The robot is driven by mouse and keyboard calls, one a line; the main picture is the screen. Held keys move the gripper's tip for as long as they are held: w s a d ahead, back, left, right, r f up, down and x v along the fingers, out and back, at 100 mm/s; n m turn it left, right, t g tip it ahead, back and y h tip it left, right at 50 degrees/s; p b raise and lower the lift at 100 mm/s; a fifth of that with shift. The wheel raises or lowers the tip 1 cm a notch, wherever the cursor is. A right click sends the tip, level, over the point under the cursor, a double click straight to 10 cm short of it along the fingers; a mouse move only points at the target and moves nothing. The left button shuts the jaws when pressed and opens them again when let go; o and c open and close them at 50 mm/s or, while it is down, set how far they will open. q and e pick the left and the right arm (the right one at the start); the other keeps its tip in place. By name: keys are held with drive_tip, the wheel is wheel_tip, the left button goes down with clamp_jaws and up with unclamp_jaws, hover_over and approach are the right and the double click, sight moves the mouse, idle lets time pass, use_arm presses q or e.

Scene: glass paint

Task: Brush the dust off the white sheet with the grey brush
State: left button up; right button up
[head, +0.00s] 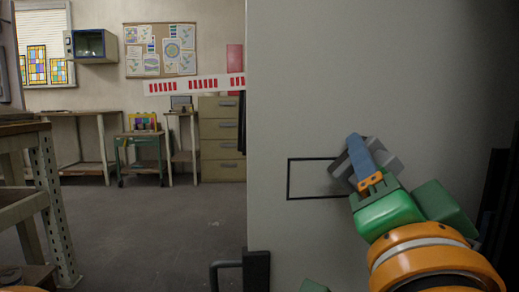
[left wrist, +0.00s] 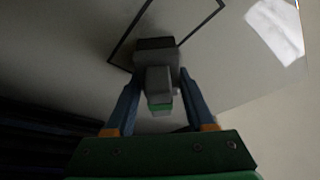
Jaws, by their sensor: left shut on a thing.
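The white sheet (head: 300,90) stands upright as a tall pale panel filling the right of the head view. A thin black rectangular outline (head: 288,180) is marked on it. My left gripper (head: 357,160) is at the right end of this outline, its blue fingers shut on the grey brush (head: 390,161). In the left wrist view the grey brush (left wrist: 159,78) sits between the fingers, its dark end (left wrist: 155,43) towards the sheet at the outline's edge. I cannot tell whether it touches. No dust can be made out. My right gripper does not show.
A black bracket or handle (head: 256,270) is at the sheet's lower left. A workbench (head: 52,195) stands at the left. Drawers (head: 222,140), small tables and a pinboard (head: 160,50) are at the back. The floor (head: 160,225) between is clear.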

sight(397, 167)
use_arm(q)
drive_tip(key=shift+s+f, duration=0.1)
drive_tip(key=shift+s, duration=0.2)
drive_tip(key=shift+s+d, duration=0.1)
drive_tip(key=shift+s, duration=2.5)
drive_tip(key=shift+s, duration=0.1)
drive_tip(key=s, duration=0.2)
drive_tip(key=shift+s, duration=0.4)
